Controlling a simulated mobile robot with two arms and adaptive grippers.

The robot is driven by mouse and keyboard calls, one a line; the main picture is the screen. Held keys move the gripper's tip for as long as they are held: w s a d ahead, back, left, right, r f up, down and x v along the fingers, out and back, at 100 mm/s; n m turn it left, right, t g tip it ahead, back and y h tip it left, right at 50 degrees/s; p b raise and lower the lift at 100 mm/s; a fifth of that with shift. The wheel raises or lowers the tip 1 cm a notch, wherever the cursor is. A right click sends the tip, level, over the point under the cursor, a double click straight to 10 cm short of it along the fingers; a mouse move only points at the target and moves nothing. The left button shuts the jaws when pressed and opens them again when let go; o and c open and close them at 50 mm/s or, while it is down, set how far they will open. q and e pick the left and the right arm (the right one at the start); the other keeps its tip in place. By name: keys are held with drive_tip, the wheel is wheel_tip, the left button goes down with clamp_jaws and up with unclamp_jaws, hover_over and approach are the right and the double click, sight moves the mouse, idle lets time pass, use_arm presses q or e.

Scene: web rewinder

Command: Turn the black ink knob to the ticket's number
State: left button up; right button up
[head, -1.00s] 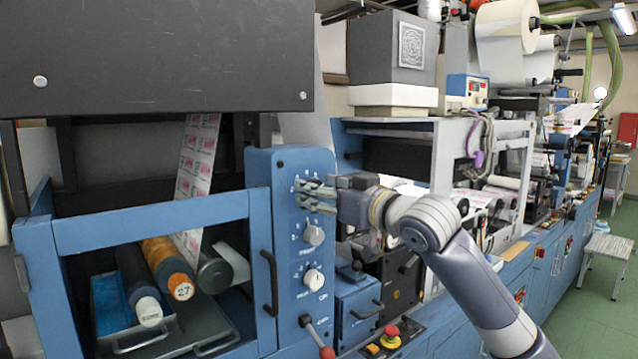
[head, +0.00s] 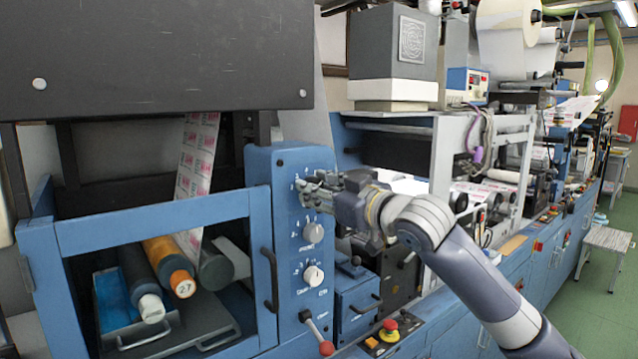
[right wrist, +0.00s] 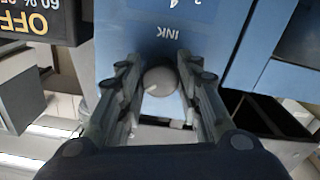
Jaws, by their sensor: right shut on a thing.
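The ink knob (right wrist: 160,82) is a dark grey, round dial with a pale pointer mark, in the right wrist view. It sits below the word INK, which reads upside down there, with the digit 4 further above. My right gripper (right wrist: 160,90) has its two fingers on either side of the knob, shut on it. In the head view my right gripper (head: 310,190) reaches from the right to the top of the blue control panel (head: 290,165) and hides the knob. No ticket can be made out. My left gripper is not in view.
Two light knobs, an upper one (head: 313,232) and a lower one (head: 313,276), sit below on the same panel. A red-tipped lever (head: 322,340) and a red emergency button (head: 390,326) are lower down. A black handle (head: 269,282) stands out left of the knobs.

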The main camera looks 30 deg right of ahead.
drive_tip(key=shift+n, duration=0.7)
drive_tip(key=o, duration=1)
drive_tip(key=shift+o, duration=0.2)
drive_tip(key=s+d, duration=0.1)
drive_tip(key=s, duration=1.1)
